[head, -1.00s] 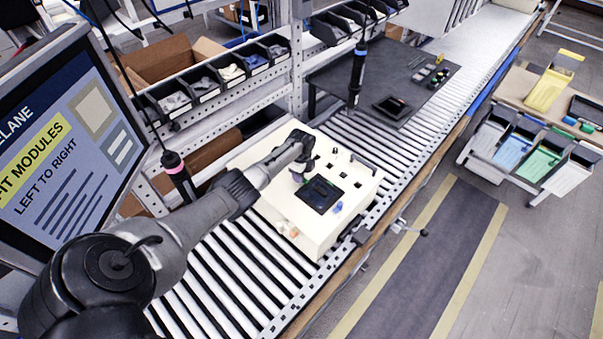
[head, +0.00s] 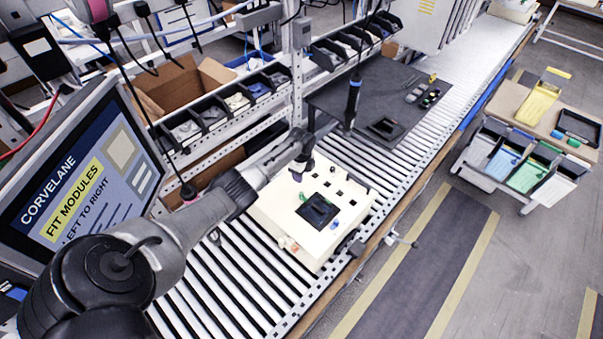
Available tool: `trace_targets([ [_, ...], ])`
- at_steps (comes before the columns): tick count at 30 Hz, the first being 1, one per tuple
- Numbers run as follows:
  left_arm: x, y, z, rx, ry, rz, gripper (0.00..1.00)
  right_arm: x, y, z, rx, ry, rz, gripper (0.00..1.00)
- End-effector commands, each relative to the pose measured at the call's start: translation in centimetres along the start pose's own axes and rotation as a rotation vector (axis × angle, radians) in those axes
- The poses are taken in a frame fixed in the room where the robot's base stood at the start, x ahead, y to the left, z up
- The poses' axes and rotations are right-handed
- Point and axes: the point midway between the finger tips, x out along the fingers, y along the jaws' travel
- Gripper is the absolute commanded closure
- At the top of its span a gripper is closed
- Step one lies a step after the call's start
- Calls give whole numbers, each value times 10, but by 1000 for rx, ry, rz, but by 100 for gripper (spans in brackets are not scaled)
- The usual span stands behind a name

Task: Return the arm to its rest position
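My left arm (head: 205,215) reaches in from the left over the roller conveyor. Its gripper (head: 298,174) is small and dark in the head view, over the back-left part of a white box-shaped unit (head: 282,212). I see nothing clearly held, but the fingers are too small to tell open from shut. The unit has a black recessed panel (head: 317,210) and several small dark openings in its top. The gripper appears apart from the panel, beyond its upper-left corner. My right gripper is not in view.
A screwdriver (head: 352,101) hangs over the conveyor near a dark mat (head: 368,85). Another hanging tool (head: 188,192) is partly hidden behind my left arm. A monitor (head: 85,175) stands at left. Shelf bins (head: 212,117) line the back. A cart (head: 515,165) stands right, beyond clear floor.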

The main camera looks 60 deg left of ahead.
Motion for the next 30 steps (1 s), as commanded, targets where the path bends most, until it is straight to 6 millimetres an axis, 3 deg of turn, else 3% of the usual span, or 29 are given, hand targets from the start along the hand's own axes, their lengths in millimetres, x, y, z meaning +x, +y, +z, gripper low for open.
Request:
trace_targets([
  [4,-10,0,0,0,0,1,52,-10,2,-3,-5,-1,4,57],
  [24,-10,0,0,-2,0,0,52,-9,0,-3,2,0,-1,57],
  [30,-10,0,0,-140,0,3,52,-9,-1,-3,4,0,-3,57],
])
